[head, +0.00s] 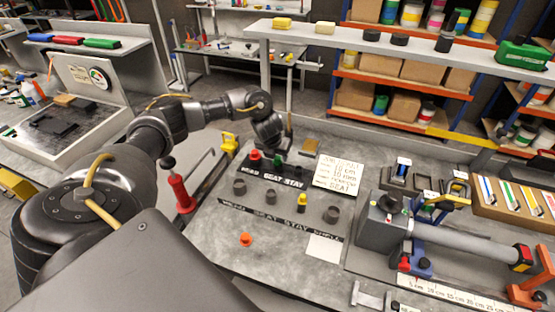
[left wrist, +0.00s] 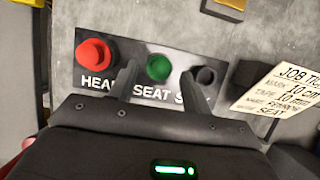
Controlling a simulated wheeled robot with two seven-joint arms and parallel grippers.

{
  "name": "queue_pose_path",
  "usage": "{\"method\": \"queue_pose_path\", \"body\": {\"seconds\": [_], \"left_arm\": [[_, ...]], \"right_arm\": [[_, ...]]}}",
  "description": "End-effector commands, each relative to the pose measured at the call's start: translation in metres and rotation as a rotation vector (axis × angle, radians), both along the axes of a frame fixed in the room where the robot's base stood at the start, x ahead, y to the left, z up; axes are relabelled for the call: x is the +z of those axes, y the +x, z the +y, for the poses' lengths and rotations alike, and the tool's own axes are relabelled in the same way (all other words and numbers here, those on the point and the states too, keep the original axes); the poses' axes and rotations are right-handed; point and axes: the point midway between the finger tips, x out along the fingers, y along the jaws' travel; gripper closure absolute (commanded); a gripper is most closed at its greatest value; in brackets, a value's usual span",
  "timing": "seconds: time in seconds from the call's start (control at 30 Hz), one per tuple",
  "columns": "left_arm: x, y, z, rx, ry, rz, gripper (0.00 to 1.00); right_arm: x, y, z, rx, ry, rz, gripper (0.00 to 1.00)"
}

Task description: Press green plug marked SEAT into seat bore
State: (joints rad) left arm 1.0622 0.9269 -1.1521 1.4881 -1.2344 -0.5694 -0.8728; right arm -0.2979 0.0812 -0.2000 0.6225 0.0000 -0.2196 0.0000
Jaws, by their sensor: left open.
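The green plug (head: 278,160) stands in the dark rack labelled HEAD, SEAT, STAY (head: 283,174), above SEAT. In the left wrist view the green plug (left wrist: 158,67) is seen end-on between the fingertips of my left gripper (left wrist: 160,80). My left gripper (head: 275,148) is open, its fingers on either side of the plug with visible gaps. In front of the rack is a row of dark round cylinders above a long label strip (head: 275,221); the seat bore (head: 270,197) appears to be the one above SEAT. My right gripper is not in view.
A red plug (left wrist: 95,55) stands left of the green one, close to the left finger. A yellow plug (head: 302,200) stands in the row. An orange cone-like piece (head: 245,240) lies in front. A job ticket (head: 339,174) lies right of the rack.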

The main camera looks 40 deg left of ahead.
Motion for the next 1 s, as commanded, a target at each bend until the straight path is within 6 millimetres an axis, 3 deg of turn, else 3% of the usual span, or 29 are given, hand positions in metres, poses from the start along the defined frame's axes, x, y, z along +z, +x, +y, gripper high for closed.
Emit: {"method": "queue_pose_path", "body": {"seconds": [0.13,0.37,0.73,1.0], "left_arm": [[-0.0118,0.0048,0.0018,0.0,0.0,0.0,0.51],[-0.014,0.0057,0.0018,0.0,0.0,-0.002,0.51],[-0.0138,0.0056,0.0019,0.0,-0.001,-0.001,0.97],[-0.0137,0.0057,0.0019,0.0,-0.001,-0.001,1.0]], "right_arm": [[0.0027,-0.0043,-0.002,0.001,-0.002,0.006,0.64],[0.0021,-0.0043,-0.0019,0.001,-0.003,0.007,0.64],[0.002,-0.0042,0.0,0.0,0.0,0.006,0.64],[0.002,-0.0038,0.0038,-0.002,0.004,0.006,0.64]]}}
